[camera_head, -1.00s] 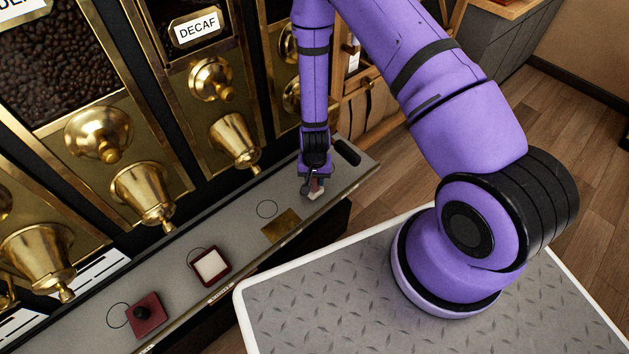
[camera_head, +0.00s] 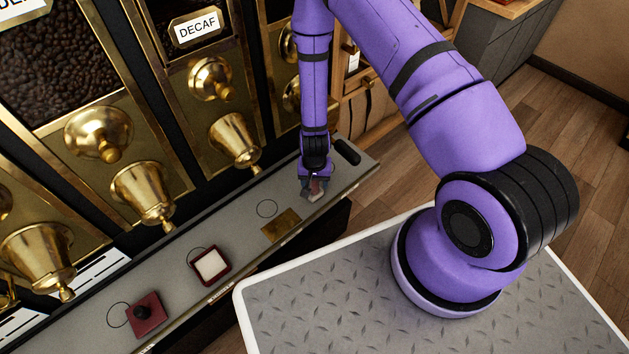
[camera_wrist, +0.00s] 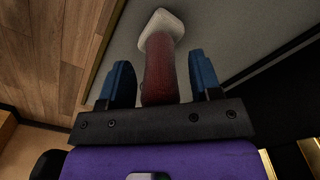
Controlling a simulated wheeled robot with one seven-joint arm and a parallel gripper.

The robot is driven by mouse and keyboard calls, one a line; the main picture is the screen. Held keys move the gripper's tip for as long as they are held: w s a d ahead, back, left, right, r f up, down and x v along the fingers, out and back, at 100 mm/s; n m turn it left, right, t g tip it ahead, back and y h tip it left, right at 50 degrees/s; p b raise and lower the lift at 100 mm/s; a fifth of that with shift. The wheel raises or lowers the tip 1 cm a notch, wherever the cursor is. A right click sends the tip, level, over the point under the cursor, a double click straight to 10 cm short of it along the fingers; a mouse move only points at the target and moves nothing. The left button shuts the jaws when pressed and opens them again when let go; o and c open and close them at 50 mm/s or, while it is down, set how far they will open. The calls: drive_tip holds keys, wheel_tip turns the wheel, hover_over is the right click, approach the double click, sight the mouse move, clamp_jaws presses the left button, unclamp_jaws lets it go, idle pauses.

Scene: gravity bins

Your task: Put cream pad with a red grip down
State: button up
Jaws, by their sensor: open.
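The cream pad (camera_wrist: 161,22) with its red grip (camera_wrist: 160,72) shows in the wrist view, the grip running from my gripper toward the pad at its far end. My gripper (camera_wrist: 161,80) is open, with a blue finger on each side of the red grip and a gap on both sides. In the head view my gripper (camera_head: 312,190) is low over the right part of the grey ledge (camera_head: 340,180). The cream pad (camera_head: 316,196) shows just below the fingers, at the ledge. Its exact contact with the ledge is too small to tell.
On the ledge lie a brass plate (camera_head: 281,226), a dark red-framed cream block (camera_head: 211,266) and a dark red block with a black knob (camera_head: 146,314). A black cylinder (camera_head: 346,152) is close behind my gripper. Brass bin spouts (camera_head: 235,141) overhang the ledge's back.

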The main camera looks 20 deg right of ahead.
wheel_tip(320, 180, up, 12)
drive_tip(key=shift+r, duration=0.1)
idle(0.5)
wheel_tip(320, 180, up, 29)
drive_tip(key=d+n+t+y, duration=0.1)
drive_tip(key=n+t, duration=0.1)
drive_tip(key=n, duration=0.1)
drive_tip(key=s+d+r+n+t, duration=0.1)
drive_tip(key=s+d+r, duration=0.2)
drive_tip(key=s+r, duration=0.6)
drive_tip(key=s+d+r+n+t+h, duration=0.1)
drive_tip(key=s+d+r+t, duration=0.1)
drive_tip(key=s+r, duration=0.8)
drive_tip(key=shift+s+d+r, duration=0.3)
drive_tip(key=shift+s+d, duration=0.15)
drive_tip(key=shift+s, duration=0.6)
drive_tip(key=shift+o, duration=0.4)
drive_tip(key=shift+w, duration=0.1)
